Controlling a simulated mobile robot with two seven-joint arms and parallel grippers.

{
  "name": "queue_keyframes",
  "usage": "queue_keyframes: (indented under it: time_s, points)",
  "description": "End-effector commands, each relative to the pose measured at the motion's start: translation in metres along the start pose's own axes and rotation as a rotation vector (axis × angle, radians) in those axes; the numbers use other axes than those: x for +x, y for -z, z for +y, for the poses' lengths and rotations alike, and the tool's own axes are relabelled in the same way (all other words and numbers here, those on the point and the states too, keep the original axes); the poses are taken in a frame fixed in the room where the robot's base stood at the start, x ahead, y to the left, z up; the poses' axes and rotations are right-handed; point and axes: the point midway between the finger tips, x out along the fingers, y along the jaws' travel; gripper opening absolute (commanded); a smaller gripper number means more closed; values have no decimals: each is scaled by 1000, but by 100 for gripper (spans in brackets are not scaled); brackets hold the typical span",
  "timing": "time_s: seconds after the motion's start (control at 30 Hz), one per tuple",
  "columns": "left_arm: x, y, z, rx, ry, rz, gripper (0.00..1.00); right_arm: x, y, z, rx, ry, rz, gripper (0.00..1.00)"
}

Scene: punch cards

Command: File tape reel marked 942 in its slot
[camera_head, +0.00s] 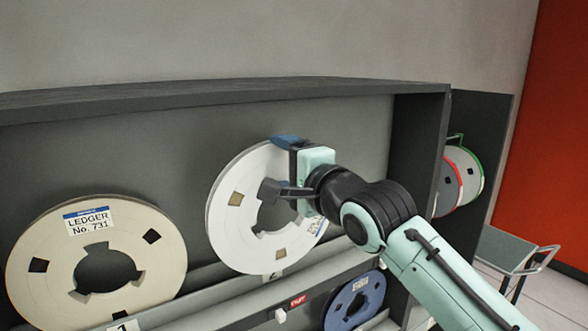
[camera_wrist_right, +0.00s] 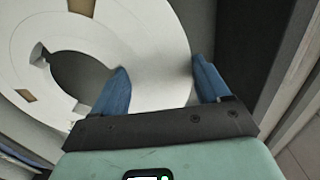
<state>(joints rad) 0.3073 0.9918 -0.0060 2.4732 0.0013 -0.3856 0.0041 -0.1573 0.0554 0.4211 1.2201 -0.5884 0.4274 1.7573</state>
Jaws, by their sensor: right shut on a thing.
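A white tape reel (camera_head: 236,232) stands nearly upright in the dark shelf unit, above a small number tag (camera_head: 272,276) that seems to read 2. Its blue-and-white label (camera_head: 315,229) is partly covered by my arm, and I cannot read its number. My right gripper (camera_head: 284,166) is shut on the reel's upper right rim. In the wrist view the two blue fingers (camera_wrist_right: 161,84) straddle the white reel's (camera_wrist_right: 170,40) ring. I cannot tell whether the reel's lower edge touches the shelf. My left gripper is not in view.
A cream reel labelled Ledger No. 731 (camera_head: 140,230) stands to the left, above tag 1 (camera_head: 125,327). A blue reel (camera_head: 352,303) sits on the lower tier. The shelf's right side wall (camera_head: 418,140) is close to my arm. Green- and red-rimmed reels (camera_head: 463,170) and a cart (camera_head: 510,252) are further right.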

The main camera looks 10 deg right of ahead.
Motion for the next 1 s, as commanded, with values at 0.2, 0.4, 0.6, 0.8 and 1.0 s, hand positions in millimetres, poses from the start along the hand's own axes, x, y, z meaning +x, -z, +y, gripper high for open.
queue_keyframes:
  time_s: [0.2, 0.4, 0.6, 0.8, 1.0]
  points:
    - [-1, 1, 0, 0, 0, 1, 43, 23, -1, -4, 1, 9, -3, 21]
    - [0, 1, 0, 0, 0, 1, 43, 39, -1, -5, 1, 10, -3, 21]
    - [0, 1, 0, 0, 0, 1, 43, 47, -1, -5, -1, 9, -2, 21]
    - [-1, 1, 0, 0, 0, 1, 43, 48, 0, -5, -1, 9, -1, 21]
    - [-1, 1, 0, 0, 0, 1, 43, 48, 0, -5, -1, 9, -1, 21]
